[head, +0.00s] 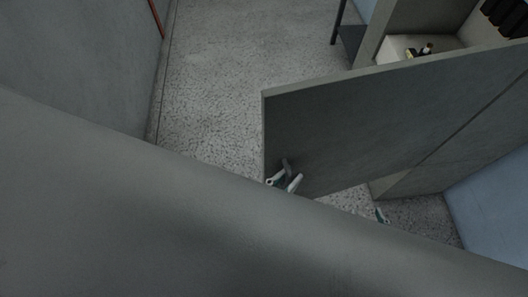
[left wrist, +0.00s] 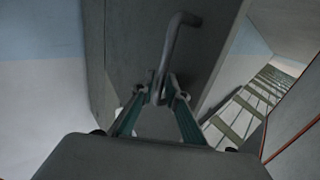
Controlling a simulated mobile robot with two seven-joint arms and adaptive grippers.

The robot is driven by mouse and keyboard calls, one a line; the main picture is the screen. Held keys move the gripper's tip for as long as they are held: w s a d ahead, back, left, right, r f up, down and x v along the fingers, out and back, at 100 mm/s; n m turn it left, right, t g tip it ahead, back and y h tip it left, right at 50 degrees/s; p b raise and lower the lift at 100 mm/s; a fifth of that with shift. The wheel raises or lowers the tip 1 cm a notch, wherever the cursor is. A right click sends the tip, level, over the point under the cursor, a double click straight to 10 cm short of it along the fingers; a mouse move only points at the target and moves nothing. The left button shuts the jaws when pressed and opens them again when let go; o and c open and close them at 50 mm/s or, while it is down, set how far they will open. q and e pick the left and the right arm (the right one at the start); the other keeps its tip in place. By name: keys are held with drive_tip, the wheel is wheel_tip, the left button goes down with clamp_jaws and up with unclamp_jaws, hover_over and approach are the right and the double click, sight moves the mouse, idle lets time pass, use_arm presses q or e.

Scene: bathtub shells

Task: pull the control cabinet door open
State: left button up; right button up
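The control cabinet door (head: 370,120), a flat dark grey panel, stands swung out from the cabinet at the right in the head view. Its bent grey bar handle (left wrist: 178,35) shows in the left wrist view, and in the head view (head: 287,165) it sits near the door's free edge. My left gripper (head: 284,182) is at this handle. In the left wrist view its green fingers (left wrist: 166,90) converge on the handle's lower end, with the bar between them.
The open cabinet (head: 440,25) holds a white box (head: 400,47) and dark parts behind the door. Speckled floor (head: 230,60) is clear left of the door. A grey wall (head: 80,50) bounds the left, a blue-and-white wall (head: 495,205) the lower right.

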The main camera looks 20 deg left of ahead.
use_arm(q)
drive_tip(key=v, duration=1.1)
drive_tip(key=shift+s, duration=0.35)
drive_tip(key=shift+a, duration=0.2)
drive_tip(key=w+a+f+m+g+y, duration=0.3)
drive_tip(key=w+a+f+g+y, duration=0.15)
drive_tip(key=w+a+f, duration=0.6)
drive_tip(key=w+a+r+g+y, duration=0.2)
drive_tip(key=a+r+g+y, duration=0.1)
drive_tip(key=a, duration=0.5)
drive_tip(key=w+a+r+g+y, duration=0.2)
drive_tip(key=a+y, duration=0.2)
drive_tip(key=a, duration=0.5)
drive_tip(key=w+d+f+n+t+h, duration=0.1)
drive_tip(key=d+f+n+t+h, duration=0.2)
drive_tip(key=d+f+h, duration=0.4)
drive_tip(key=d+f, duration=0.7)
drive_tip(key=d, duration=0.1)
drive_tip(key=shift+w+d+f+t+h, duration=0.15)
drive_tip(key=shift+w+d+t+h, duration=0.05)
drive_tip(key=shift+d+t+h, duration=0.15)
